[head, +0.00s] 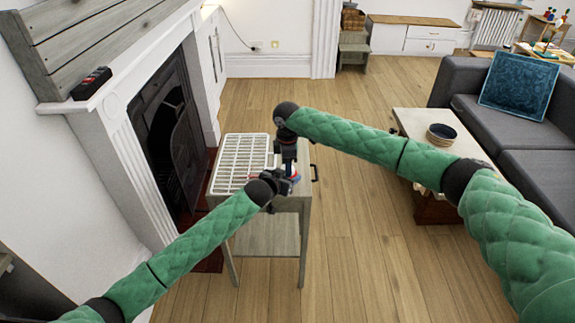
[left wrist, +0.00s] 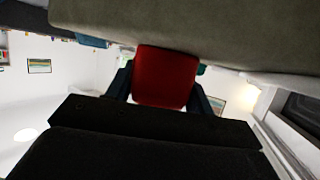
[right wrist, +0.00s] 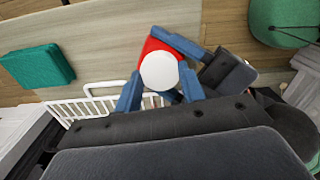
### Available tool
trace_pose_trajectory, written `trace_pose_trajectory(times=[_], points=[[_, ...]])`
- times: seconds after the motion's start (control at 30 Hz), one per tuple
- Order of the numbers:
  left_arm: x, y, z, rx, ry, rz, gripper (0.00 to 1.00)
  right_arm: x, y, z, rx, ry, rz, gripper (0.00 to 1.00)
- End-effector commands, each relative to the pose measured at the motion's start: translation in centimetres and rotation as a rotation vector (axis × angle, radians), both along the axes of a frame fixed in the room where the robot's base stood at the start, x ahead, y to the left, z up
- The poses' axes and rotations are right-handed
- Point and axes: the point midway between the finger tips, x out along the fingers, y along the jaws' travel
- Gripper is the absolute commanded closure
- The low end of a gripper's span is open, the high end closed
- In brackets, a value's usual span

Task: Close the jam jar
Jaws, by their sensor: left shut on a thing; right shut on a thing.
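The red jam jar (left wrist: 165,77) fills the gap between the fingers of my left gripper (left wrist: 163,92) in the left wrist view. The left gripper is shut on it from the side. In the right wrist view a round white lid (right wrist: 159,71) sits between the blue fingers of my right gripper (right wrist: 160,90), which is shut on it. The jar's red side (right wrist: 151,46) shows just behind the lid. Whether the lid touches the rim or is seated cannot be told. In the head view the right gripper (head: 289,165) is above the left, and both hide most of the jar.
A white wire rack (head: 241,160) lies on the small grey wooden table (head: 284,204), left of the grippers. The fireplace (head: 168,125) stands close on the left. A low table with bowls (head: 441,133) and a grey sofa (head: 535,140) stand right. Open floor lies between.

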Motion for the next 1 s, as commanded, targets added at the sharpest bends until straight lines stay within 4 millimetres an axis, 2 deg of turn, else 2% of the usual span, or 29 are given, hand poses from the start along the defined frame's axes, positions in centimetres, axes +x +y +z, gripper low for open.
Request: trace_pose_trajectory(times=[0.3, 0.33, 0.43, 1.0], points=[[-0.09, -0.11, -0.02, -0.001, 0.000, -0.002, 1.00, 0.09, -0.04, 0.07, 0.000, -0.002, -0.024, 0.88], [-0.09, -0.11, -0.02, -0.001, 0.000, -0.002, 1.00, 0.09, -0.04, 0.07, 0.000, -0.002, -0.024, 0.59], [-0.08, -0.10, -0.02, -0.001, 0.000, -0.002, 1.00, 0.07, -0.04, 0.06, 0.000, -0.001, -0.023, 0.39], [0.11, 0.11, -0.02, 0.001, 0.000, 0.002, 1.00, -0.16, 0.16, 0.31, 0.001, 0.002, -0.019, 0.39]])
